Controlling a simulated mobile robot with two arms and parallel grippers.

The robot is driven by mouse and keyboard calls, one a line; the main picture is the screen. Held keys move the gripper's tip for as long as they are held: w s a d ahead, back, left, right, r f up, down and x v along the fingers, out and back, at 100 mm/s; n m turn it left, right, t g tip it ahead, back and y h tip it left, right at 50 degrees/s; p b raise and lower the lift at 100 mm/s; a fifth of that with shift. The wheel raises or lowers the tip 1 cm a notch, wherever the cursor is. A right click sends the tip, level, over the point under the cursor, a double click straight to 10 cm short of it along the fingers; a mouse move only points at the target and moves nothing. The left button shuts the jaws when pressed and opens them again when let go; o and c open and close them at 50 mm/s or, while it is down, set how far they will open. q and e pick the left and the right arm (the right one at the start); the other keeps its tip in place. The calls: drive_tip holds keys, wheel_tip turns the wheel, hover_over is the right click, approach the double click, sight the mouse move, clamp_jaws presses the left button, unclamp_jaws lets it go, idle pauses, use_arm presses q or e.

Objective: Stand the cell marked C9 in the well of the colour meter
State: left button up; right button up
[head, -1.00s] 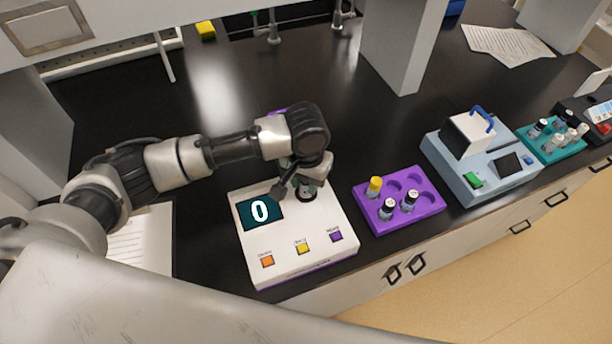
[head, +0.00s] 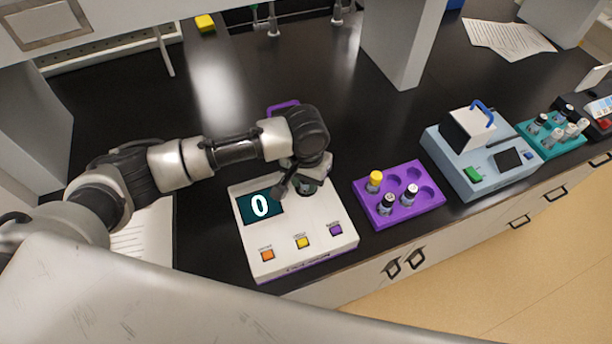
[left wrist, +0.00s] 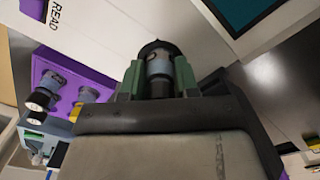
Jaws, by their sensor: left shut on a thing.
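The colour meter (head: 290,250) is a white box with purple trim, a dark display (head: 260,206) reading 0 and three coloured buttons. My left gripper (head: 307,182) is over its back right part, at the dark round well. In the left wrist view, the green-lined fingers (left wrist: 158,75) are shut on a clear, greyish cell (left wrist: 160,66). The cell's far end is at the dark well ring (left wrist: 158,47); how deep it sits is hidden. No C9 mark can be read. My right gripper is not in view.
Right of the meter, a purple rack (head: 425,208) holds a yellow-capped vial (head: 375,180) and two dark-and-white-topped ones. Beyond it stand a blue-grey device (head: 460,178) and a teal rack (head: 570,148) of vials. The black bench behind is largely clear.

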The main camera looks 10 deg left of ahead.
use_arm(q)
drive_tip(key=o, duration=1.5)
drive_tip(key=shift+r, duration=0.15)
wheel_tip(320, 180, up, 7)
drive_tip(key=p, duration=0.9)
idle(0.6)
